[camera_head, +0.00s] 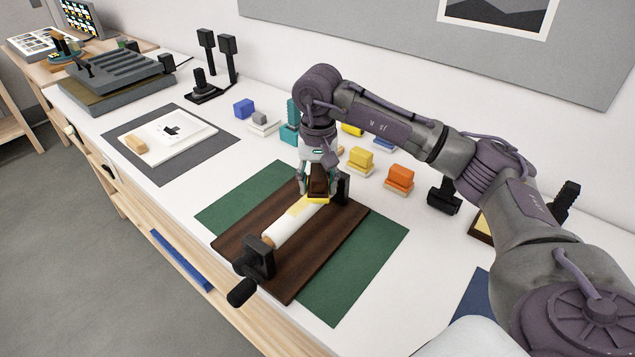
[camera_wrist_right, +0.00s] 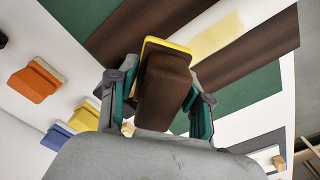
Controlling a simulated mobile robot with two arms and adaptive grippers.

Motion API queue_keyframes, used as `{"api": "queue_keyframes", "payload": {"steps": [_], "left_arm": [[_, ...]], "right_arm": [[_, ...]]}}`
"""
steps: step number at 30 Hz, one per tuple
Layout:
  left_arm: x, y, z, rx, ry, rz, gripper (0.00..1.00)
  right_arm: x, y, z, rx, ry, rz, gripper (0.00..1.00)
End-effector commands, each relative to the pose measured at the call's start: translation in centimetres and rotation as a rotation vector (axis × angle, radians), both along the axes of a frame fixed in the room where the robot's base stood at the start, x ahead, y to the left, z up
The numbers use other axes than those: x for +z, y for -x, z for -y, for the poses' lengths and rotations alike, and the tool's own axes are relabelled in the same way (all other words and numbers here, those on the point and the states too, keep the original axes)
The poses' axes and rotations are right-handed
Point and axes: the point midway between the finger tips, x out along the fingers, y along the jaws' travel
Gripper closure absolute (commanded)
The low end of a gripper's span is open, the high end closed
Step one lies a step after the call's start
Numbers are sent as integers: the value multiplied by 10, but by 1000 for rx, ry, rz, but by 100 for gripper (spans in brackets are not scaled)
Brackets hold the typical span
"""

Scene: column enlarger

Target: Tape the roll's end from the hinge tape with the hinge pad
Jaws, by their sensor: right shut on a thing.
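The hinge pad (camera_head: 318,198) has a dark brown grip and a yellow base. My right gripper (camera_head: 318,180) is shut on its brown grip, which also fills the middle of the wrist view (camera_wrist_right: 165,88). The white roll (camera_head: 286,229) lies on a dark brown wooden board (camera_head: 318,253) between black end holders, with a crank at the near end. A pale yellow patch (camera_wrist_right: 217,36) shows on the roll beside the pad. The pad is over the roll's far end; I cannot tell whether it touches. I cannot single out the hinge tape. My left gripper is not in view.
A green mat (camera_head: 352,285) lies under the board. Several coloured pads stand behind it, among them an orange one (camera_head: 400,176) and a yellow one (camera_head: 361,158). A grey mat (camera_head: 205,147) with a white board is at left. White table is clear between the mats.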

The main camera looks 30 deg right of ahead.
Motion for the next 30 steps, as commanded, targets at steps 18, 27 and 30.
{"api": "queue_keyframes", "payload": {"steps": [18, 27, 30], "left_arm": [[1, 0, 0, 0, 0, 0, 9], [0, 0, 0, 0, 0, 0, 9], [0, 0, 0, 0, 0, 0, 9]], "right_arm": [[0, 17, -46, 2, -1, -1, 100], [0, 20, -52, 1, -1, -1, 100], [0, 20, -52, 1, -1, -1, 100]]}}
